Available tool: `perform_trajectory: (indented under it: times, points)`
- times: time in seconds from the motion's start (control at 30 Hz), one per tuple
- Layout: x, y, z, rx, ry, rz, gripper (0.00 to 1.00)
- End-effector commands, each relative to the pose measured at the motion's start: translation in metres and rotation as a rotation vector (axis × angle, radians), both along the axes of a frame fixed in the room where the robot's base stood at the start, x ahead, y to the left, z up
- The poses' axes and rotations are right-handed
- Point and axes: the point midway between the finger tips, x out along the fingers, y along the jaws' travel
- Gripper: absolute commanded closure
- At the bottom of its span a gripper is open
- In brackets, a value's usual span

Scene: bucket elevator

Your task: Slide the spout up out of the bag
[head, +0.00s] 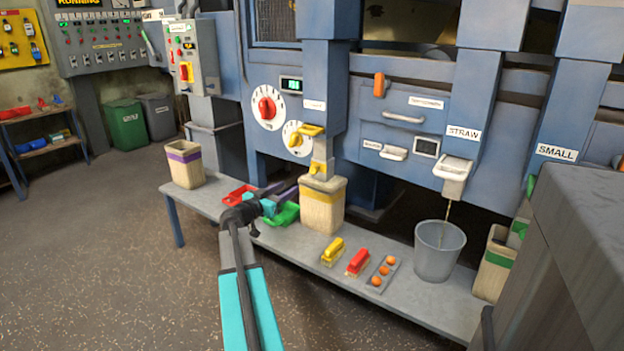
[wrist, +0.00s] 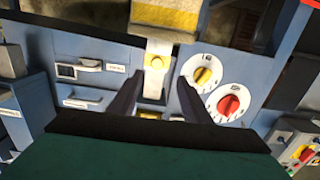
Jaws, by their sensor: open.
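The tan bag with a yellow band (head: 323,207) stands on the bench under a blue chute. My gripper (head: 290,190) is open and empty, just left of the bag in the head view. The bag (wrist: 165,17) is at the top edge there. I cannot tell the exact gap.
A yellow handle (head: 311,130) sticks out above the spout. Red (head: 238,195) and green (head: 285,214) trays lie by my gripper. Brushes (head: 333,252), an egg tray (head: 382,274) and a grey bucket (head: 438,252) stand to the right.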

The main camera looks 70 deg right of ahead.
Motion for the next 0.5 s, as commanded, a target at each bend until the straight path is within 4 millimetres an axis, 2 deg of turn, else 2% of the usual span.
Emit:
perform_trajectory:
  times: [0.17, 0.5]
  points:
    - [-0.0096, -0.0092, 0.0127, -0.036, -0.014, -0.01, 0.56]
    - [-0.0094, -0.0096, 0.0124, -0.035, -0.014, -0.009, 0.56]
